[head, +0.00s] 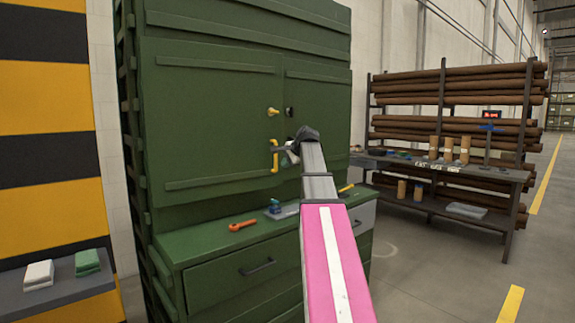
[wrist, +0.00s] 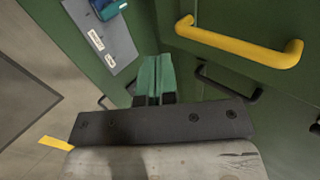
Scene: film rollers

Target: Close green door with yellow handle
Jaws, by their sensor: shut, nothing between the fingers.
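A green door (head: 210,110) with a yellow handle (head: 275,156) forms the left front of a tall green cabinet. It looks about flush with the right door (head: 325,110), but I cannot tell if a small gap is left. My gripper (head: 287,152) is just right of the yellow handle in the head view, with its tip partly hidden by its own dark wrist. In the wrist view the yellow handle (wrist: 240,42) is at the upper right. My green fingertips (wrist: 155,75) are together, empty and apart from the handle.
A yellow knob (head: 273,111) sits above the handle. The cabinet ledge holds an orange wrench (head: 242,226) and a grey plate (head: 283,210) with a blue-green item. A workbench (head: 440,172) stands at right. Open floor lies at lower right.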

